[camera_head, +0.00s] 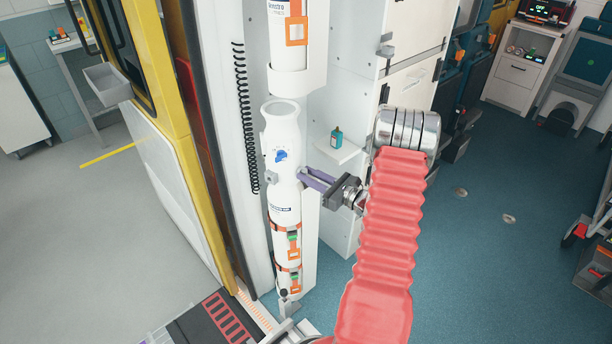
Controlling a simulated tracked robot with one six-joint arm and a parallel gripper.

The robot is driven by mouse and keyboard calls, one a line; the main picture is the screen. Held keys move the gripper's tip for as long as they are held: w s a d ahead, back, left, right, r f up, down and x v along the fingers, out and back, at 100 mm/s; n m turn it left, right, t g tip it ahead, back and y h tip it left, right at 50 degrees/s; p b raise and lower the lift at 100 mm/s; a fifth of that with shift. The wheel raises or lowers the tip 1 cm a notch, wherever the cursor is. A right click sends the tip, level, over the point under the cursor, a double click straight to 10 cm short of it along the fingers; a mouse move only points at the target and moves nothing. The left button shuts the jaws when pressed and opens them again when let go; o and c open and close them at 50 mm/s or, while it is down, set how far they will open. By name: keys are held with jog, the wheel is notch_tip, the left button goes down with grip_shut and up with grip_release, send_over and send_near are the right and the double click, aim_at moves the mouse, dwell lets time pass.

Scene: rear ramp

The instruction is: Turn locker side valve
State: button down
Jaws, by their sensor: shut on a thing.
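A white upright cylinder (281,140) with a blue emblem stands in the open locker at the centre. A small grey knob (271,178) sits on its left front side. My gripper (304,176) reaches in from the right, with its purple fingers at the cylinder's right side. The fingers are shut on the side valve there, which is mostly hidden between them. My red-sleeved arm covers part of the view right of the cylinder, so how far the valve is turned cannot be told.
A second white cylinder (287,40) hangs above. Orange straps (291,250) hold the lower cylinder. A black coiled cord (244,120) hangs on the left. A small teal bottle (337,137) stands on a white ledge behind the gripper. The teal floor (480,250) at right is mostly clear.

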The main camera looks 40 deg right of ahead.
jog(key=shift+r, duration=0.1)
dwell(0.5)
jog(key=c, duration=1.9)
grip_release()
jog(key=shift+s, duration=0.1)
jog(key=s+d, duration=0.2)
jog(key=s, duration=1.1)
jog(key=shift+s+d, duration=0.2)
jog(key=shift+d, duration=0.15)
